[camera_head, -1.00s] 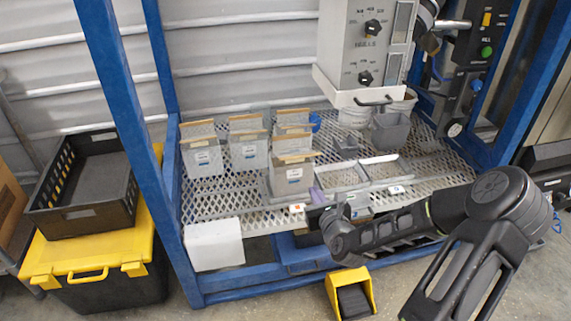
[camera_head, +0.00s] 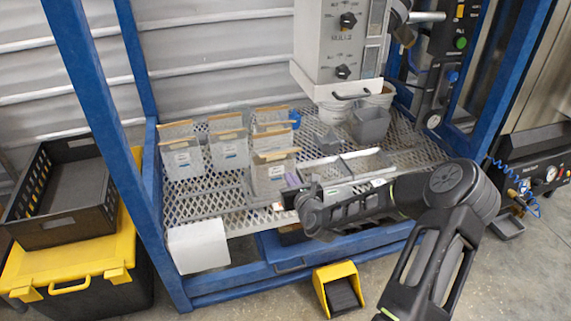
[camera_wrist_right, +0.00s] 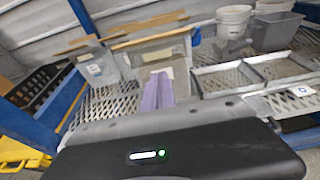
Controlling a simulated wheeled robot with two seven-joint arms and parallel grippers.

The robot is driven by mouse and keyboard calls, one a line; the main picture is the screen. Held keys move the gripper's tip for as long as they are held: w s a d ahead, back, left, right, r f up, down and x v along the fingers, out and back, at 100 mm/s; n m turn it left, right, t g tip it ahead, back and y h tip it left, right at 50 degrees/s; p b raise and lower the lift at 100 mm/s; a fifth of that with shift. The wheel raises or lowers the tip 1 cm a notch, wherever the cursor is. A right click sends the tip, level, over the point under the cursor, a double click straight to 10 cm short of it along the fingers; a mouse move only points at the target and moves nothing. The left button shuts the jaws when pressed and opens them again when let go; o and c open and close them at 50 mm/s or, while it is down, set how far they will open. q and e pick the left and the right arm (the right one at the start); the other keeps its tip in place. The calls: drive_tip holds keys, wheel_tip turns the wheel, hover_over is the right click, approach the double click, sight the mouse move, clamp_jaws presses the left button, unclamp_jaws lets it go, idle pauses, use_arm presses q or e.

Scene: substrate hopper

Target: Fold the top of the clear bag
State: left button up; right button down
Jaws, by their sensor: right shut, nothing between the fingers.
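Several clear, greyish bags with tan top edges and pale labels stand on the mesh shelf (camera_head: 205,205). The nearest clear bag (camera_head: 270,182) stands in front of the others, and its tan top looks upright. It also shows in the right wrist view (camera_wrist_right: 178,52). My right gripper (camera_head: 293,181) has purple fingertips, closed together and empty, just right of this bag. In the wrist view the fingertips (camera_wrist_right: 158,90) overlap the bag's front; whether they touch it I cannot tell. My left gripper is out of view.
A grey control box (camera_head: 340,45) hangs above the shelf's back. Grey trays (camera_head: 325,172) and pots (camera_head: 370,125) stand right of the bags. Blue frame posts (camera_head: 90,90) bound the shelf. A white box (camera_head: 198,247) sits at the front left corner.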

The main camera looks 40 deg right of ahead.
drive_tip(key=w+r, duration=0.1)
drive_tip(key=w+d+r, duration=0.1)
drive_tip(key=w, duration=0.2)
drive_tip(key=shift+w+d+r+p, duration=0.3)
drive_tip(key=shift+r, duration=0.1)
